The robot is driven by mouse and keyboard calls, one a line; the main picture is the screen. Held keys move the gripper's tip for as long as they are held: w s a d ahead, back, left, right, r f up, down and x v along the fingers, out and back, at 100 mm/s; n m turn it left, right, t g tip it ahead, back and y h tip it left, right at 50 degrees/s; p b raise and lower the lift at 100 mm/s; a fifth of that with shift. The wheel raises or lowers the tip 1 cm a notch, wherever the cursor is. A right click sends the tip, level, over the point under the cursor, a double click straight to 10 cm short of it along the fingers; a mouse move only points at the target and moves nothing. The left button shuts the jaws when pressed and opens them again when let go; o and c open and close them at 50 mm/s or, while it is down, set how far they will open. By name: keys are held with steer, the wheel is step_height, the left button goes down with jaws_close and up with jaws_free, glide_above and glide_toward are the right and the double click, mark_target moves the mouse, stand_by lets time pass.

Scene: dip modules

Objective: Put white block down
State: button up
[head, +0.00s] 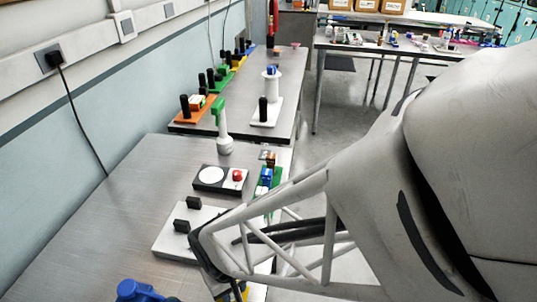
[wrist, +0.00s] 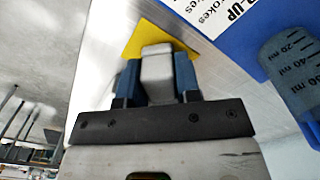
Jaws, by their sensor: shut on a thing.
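In the wrist view, a white block (wrist: 156,55) sits between the two blue fingers of my gripper (wrist: 157,88), which is shut on it. A yellow square patch (wrist: 150,32) shows just beyond the block, on the metal table. I cannot tell whether the block touches the patch. In the head view my arm hides the gripper and the block. A bit of yellow (head: 243,292) shows at the bottom edge beside the arm.
A blue labelled box (wrist: 240,25) and a clear measuring vessel (wrist: 290,75) stand close on the right in the wrist view. A white plate (head: 180,246) with black blocks, a black panel (head: 222,186) with a red button, and a green rack (head: 277,177) stand farther back. The table's left side is clear.

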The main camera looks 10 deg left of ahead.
steer(key=shift+f, duration=0.2)
steer(key=o, duration=1)
steer(key=shift+r, duration=0.1)
step_height(320, 180, up, 12)
steer(key=shift+r, duration=0.1)
stand_by(0.3)
steer(key=shift+w+d, duration=0.1)
stand_by(0.7)
steer(key=w+d+r+m+t, duration=0.1)
steer(key=w+d+r+m, duration=0.15)
steer(key=d, duration=0.55)
steer(key=w+d+r+m, duration=0.2)
steer(key=w+d+r, duration=0.15)
steer(key=d, duration=0.45)
steer(key=d+r+m, duration=0.1)
steer(key=d, duration=0.4)
steer(key=s+d+r+m+t, duration=0.1)
steer(key=d+m, duration=0.1)
steer(key=d, duration=0.4)
steer(key=d+r+m, duration=0.1)
steer(key=d+r, duration=0.1)
steer(key=d, duration=0.3)
steer(key=shift+s+d+r+m+t, duration=0.1)
steer(key=shift+s+d+m+t, duration=0.15)
steer(key=shift+d+m+t, duration=0.1)
